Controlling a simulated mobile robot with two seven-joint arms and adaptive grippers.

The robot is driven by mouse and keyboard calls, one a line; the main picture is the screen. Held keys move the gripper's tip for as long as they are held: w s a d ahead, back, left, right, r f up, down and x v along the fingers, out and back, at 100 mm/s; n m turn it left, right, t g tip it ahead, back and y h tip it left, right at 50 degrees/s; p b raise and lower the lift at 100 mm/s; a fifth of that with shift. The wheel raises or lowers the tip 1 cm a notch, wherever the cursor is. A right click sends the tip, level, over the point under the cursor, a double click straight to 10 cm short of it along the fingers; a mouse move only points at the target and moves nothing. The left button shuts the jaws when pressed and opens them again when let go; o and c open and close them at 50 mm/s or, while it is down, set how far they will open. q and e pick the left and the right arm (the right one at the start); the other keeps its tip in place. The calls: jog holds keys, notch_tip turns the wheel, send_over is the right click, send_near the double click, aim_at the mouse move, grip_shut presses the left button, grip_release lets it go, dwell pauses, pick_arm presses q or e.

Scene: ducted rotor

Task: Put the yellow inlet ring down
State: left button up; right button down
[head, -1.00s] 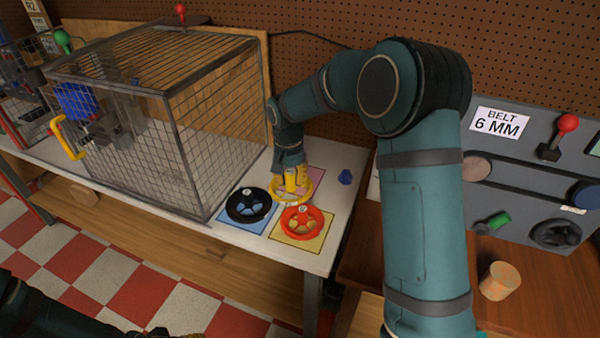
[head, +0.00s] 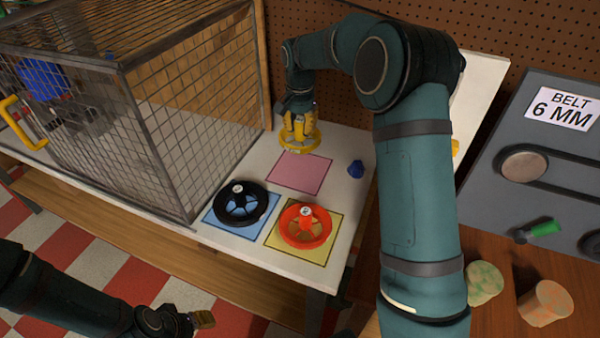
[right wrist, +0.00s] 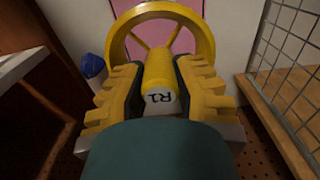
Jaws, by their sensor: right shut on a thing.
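The yellow inlet ring (head: 300,148) is in my right gripper (head: 299,126), over the back edge of the pink square (head: 300,174). In the right wrist view, both fingers are shut on its yellow hub (right wrist: 158,70), whose pale end reads R1. Its rim (right wrist: 160,11) is beyond the fingers, with pink seen through it. It seems to be held above the table, but the gap is hard to judge. My left gripper (head: 195,321) is low at the bottom left, away from the table; its finger opening is unclear.
A black wheel (head: 262,206) lies on the blue square and a red wheel (head: 286,226) on the yellow square. A small blue object (head: 356,168) is right of the pink square. A mesh cage (head: 145,140) stands left; a pegboard (head: 310,45) is behind. The pink square is bare.

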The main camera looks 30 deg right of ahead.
aim_at(300, 143)
notch_tip(300, 143, down, 6)
jog(key=shift+w+d+f+b, duration=0.1)
jog(key=shift+w+f+b, duration=0.05)
jog(key=shift+b, duration=0.35)
jog(key=shift+f+b, duration=0.3)
jog(key=shift+f, duration=1.75)
jog(key=shift+f, duration=0.15)
jog(key=c, duration=0.8)
grip_release()
jog(key=shift+c, duration=0.2)
notch_tip(300, 143, up, 12)
jog(key=shift+r+p, duration=0.2)
jog(key=shift+p, duration=0.8)
jog(key=shift+f, duration=0.1)
